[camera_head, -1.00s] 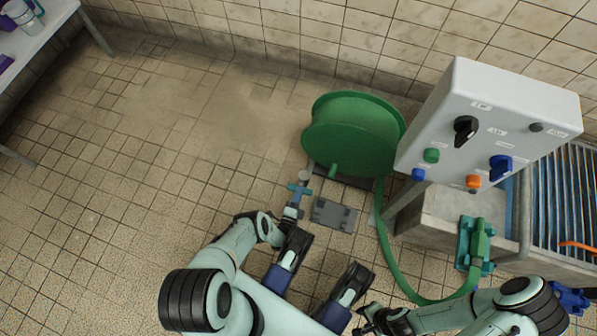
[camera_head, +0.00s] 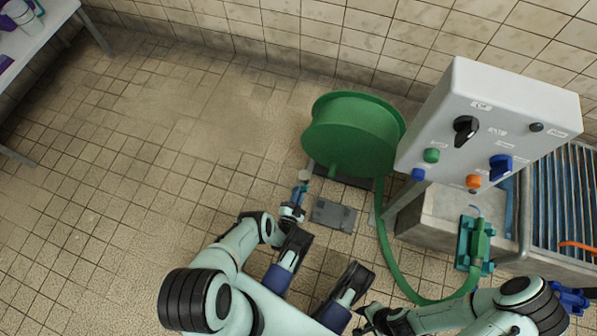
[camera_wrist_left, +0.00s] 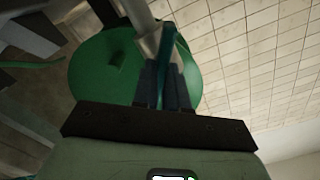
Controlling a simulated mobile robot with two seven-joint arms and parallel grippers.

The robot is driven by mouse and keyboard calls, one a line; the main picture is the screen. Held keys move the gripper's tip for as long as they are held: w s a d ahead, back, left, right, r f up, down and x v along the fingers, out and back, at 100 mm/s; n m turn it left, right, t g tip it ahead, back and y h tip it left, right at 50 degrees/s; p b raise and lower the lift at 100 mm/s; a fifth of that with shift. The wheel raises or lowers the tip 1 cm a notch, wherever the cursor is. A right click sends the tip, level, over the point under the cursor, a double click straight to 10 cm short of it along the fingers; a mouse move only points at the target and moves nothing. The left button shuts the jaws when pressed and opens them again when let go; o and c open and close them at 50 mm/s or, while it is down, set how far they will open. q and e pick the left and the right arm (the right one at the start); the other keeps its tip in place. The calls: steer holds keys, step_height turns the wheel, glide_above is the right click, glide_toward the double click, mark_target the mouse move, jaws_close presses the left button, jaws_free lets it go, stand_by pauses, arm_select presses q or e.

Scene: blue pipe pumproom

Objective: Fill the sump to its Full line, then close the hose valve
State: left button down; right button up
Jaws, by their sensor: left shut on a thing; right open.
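The hose valve's teal lever (camera_head: 300,190) is on a grey pipe beside the green hose reel (camera_head: 352,135). My left gripper (camera_head: 297,203) is shut on this lever; the lever (camera_wrist_left: 168,60) stands between its fingers in the left wrist view, next to the pipe. The lever now lies roughly along the pipe. The green hose (camera_head: 386,255) runs from the reel to a nozzle (camera_head: 480,240) in a teal clamp on the concrete sump (camera_head: 435,232). The panel hides part of the sump; the water level and Full line cannot be made out. My right gripper (camera_head: 364,322) is open, below the hose.
A grey control box (camera_head: 480,120) with a black knob, a blue switch and coloured buttons stands over the sump. A grating (camera_head: 565,195) lies to its right. A grey floor plate (camera_head: 334,214) is near the valve.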

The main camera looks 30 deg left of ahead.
arm_select(q)
steer(key=n, duration=0.5)
steer(key=shift+a+n, duration=0.1)
steer(key=shift+n, duration=0.3)
stand_by(0.4)
steer(key=c, duration=1.2)
jaws_free()
steer(key=shift+o, duration=0.2)
steer(key=shift+s, duration=0.1)
